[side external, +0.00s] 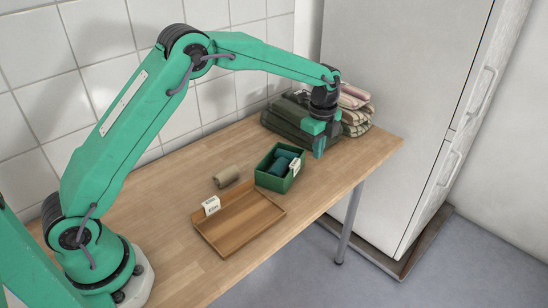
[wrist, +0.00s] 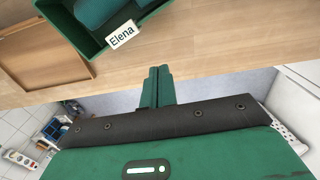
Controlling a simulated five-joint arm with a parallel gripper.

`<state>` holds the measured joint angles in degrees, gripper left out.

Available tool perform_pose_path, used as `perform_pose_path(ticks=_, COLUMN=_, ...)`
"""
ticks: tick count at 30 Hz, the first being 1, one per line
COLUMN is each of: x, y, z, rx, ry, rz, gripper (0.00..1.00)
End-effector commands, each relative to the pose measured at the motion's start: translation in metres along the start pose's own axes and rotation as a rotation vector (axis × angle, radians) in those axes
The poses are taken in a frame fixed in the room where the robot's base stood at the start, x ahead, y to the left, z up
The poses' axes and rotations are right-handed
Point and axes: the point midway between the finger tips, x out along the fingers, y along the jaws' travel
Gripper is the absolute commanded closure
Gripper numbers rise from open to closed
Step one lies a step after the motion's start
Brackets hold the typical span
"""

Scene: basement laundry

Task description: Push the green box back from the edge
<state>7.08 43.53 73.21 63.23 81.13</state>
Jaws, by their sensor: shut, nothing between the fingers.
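The green box (side external: 268,183) stands upright on the wooden table, open at the top, with dark teal cloth (side external: 287,155) inside. A white tag (wrist: 122,34) reading "Elena" sits on its rim. The box's wall also shows at the top left of the wrist view (wrist: 68,30). My gripper (side external: 318,153) is shut and empty, pointing down to the right of the box with a gap between them. In the wrist view its closed fingertips (wrist: 159,70) overlap the table's front edge, apart from the box. Their exact height above the table is hard to tell.
A beige roll (side external: 227,176) lies behind the tray. Folded dark green cloth (side external: 283,122) and striped cloth (side external: 356,118) are stacked behind my gripper. A white cabinet (side external: 395,90) stands beyond the table's right end.

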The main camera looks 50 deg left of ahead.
Motion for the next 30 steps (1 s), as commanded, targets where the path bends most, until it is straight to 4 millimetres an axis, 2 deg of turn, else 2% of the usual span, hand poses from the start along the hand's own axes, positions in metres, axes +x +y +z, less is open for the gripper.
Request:
perform_pose_path(ticks=6, x=-0.021, y=0.0, z=0.0, rx=0.0, ry=0.0, rz=-0.001, gripper=1.0)
perform_pose_path(ticks=19, x=-0.027, y=0.002, z=0.0, rx=-0.034, ry=0.0, rz=0.0, gripper=1.0)
perform_pose_path(ticks=23, x=-0.029, y=0.008, z=0.001, rx=-0.115, ry=0.0, rz=0.0, gripper=1.0)
perform_pose_path(ticks=30, x=-0.035, y=0.026, z=0.002, rx=-0.398, ry=0.0, rz=0.0, gripper=1.0)
